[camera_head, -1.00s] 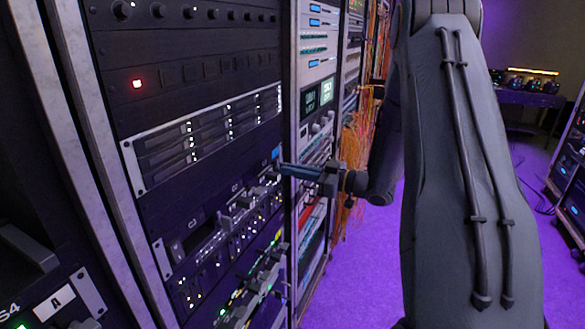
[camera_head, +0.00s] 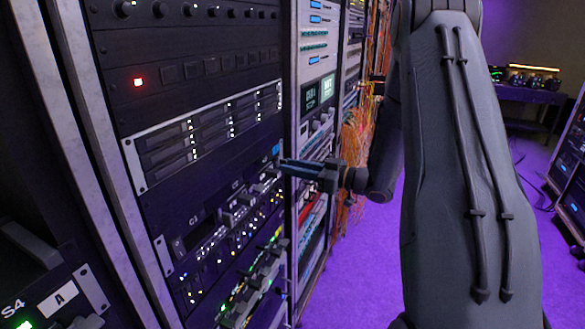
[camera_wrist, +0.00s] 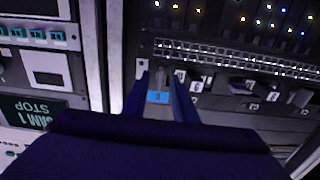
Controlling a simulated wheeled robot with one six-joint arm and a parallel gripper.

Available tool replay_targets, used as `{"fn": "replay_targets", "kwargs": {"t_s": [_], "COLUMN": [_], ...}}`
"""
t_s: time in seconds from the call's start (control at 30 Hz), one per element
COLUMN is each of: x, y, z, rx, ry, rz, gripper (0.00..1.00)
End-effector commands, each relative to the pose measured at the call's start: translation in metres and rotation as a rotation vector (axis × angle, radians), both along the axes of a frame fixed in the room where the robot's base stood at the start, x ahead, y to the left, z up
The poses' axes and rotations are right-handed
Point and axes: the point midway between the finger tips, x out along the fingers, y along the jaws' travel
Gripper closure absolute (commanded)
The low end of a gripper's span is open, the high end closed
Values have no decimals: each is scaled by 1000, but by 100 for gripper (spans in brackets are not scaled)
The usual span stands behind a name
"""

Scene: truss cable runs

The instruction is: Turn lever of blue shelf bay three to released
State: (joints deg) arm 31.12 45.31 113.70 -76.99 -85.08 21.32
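A blue label (camera_wrist: 158,97) on the dark rack panel shows between my fingers in the wrist view. A small grey lever (camera_wrist: 164,79) stands close to it, near the fingertips. My gripper (camera_wrist: 162,82) is open, with one finger on each side of the lever; I cannot tell whether either touches it. In the head view, my gripper (camera_head: 284,165) is at the right end of a row of grey levers (camera_head: 245,198), just below the blue label (camera_head: 277,149). The fingers partly hide the lever there. The mark on the blue label is too small to read.
More levers with white labels (camera_wrist: 196,86) sit alongside on the same panel. A metal rack post (camera_head: 290,215) stands right beside my gripper. Orange cables (camera_head: 357,135) hang from the racks beyond. The purple floor (camera_head: 350,280) on the right is open.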

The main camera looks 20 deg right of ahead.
Motion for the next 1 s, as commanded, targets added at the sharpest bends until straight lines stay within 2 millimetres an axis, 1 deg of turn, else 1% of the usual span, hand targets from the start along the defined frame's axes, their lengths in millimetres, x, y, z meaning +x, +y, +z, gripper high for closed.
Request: {"fn": "replay_targets", "kwargs": {"t_s": [0.17, 0.27, 0.5, 0.7, 0.83, 1.0], "x": [-1, -7, -34, -51, -55, -55], "y": [-1, -8, -36, -52, -55, -55], "z": [0, -1, -2, -1, 0, 0], "rx": [-1, -1, 0, -1, 1, 0], "ry": [-1, -1, -1, -1, -1, 0], "rz": [0, -2, -4, -2, 0, 0], "gripper": [75, 75, 75, 75, 75, 75]}}
